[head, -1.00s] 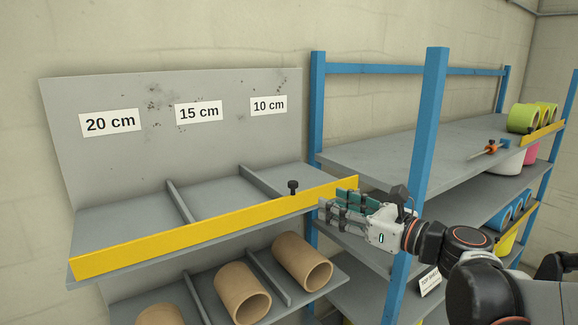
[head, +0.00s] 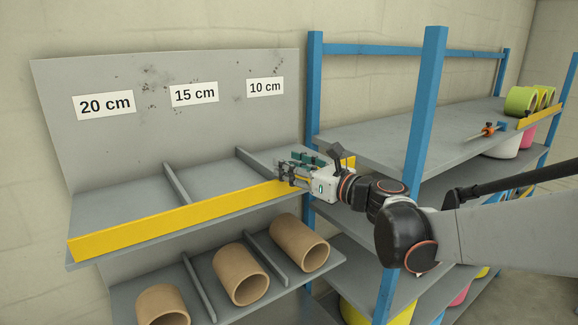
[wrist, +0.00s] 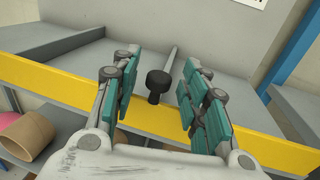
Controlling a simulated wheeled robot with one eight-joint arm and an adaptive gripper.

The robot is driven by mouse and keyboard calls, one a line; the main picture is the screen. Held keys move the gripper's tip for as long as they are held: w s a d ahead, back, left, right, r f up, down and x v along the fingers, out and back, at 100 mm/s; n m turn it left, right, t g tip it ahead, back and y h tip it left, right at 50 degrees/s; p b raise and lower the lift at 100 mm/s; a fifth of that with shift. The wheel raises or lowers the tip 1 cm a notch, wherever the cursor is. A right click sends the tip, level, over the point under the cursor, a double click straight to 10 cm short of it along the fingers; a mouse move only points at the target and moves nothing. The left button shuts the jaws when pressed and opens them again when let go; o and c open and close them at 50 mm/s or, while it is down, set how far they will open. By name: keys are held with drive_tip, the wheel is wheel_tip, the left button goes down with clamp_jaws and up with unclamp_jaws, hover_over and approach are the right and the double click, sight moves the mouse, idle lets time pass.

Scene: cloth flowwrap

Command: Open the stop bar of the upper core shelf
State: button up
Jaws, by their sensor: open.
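The upper core shelf (head: 208,180) is a grey tray with dividers, and its visible compartments are empty. A yellow stop bar (head: 170,218) runs along its front edge, upright like a lip. The bar also crosses the wrist view (wrist: 55,78). A black knob (wrist: 158,82) stands up at the bar in the wrist view, between my two open fingers and apart from both. In the wrist view my gripper (wrist: 158,72) has teal pads and holds nothing.
Brown cardboard cores (head: 240,275) lie on the lower shelf. A blue-framed rack (head: 420,150) stands close on the right, and my arm passes in front of its post. Coloured rolls (head: 523,102) and an orange clamp-like tool (head: 488,130) are on its top shelf.

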drive_tip(key=shift+w+a, duration=0.25)
drive_tip(key=shift+a, duration=0.1)
clamp_jaws()
